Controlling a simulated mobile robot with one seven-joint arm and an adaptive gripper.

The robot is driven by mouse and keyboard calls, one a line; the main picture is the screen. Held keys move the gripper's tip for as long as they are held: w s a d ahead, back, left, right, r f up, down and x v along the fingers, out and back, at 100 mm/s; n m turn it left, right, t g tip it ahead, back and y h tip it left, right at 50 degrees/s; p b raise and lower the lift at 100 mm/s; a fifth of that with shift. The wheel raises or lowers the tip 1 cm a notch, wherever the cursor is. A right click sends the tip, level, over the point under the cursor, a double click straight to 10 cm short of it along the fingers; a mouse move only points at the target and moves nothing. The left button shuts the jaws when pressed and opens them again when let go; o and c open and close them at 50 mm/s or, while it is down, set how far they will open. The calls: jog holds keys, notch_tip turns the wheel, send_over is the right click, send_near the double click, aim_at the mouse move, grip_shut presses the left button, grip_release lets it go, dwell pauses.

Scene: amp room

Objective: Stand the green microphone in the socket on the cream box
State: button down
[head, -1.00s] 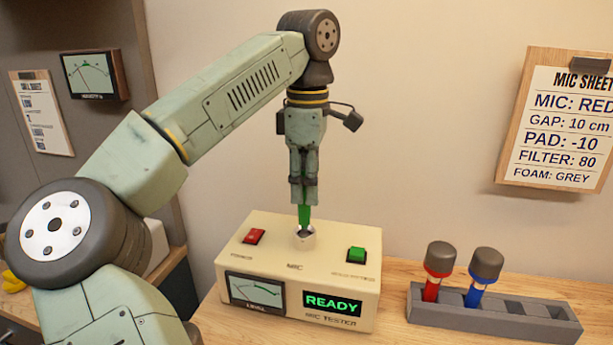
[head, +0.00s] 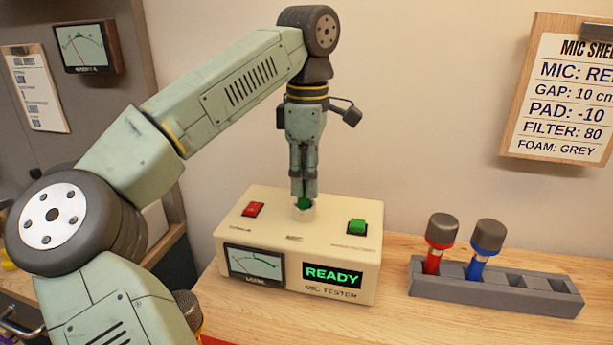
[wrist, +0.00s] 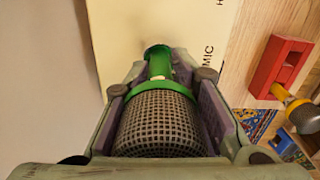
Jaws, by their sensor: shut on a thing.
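The green microphone (wrist: 160,108) is held head up, its grey mesh head and green collar between the fingers in the wrist view. My gripper (head: 303,193) is shut on it, upright, just above the cream box (head: 230,232). In the head view only a short green piece of the handle shows between the fingertips and the pale socket (head: 303,213) on the box top. The handle's lower end is hidden and appears to be inside the socket. The microphone looks upright.
The box top has a red button (head: 253,209) and a green button (head: 357,226); its screen reads READY. A grey rack (head: 520,302) at right holds a red microphone (head: 436,245) and a blue microphone (head: 482,250). A yellow microphone (wrist: 290,104) is in a red holder (wrist: 281,66).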

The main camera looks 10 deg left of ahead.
jog(key=c, duration=1.2)
grip_release()
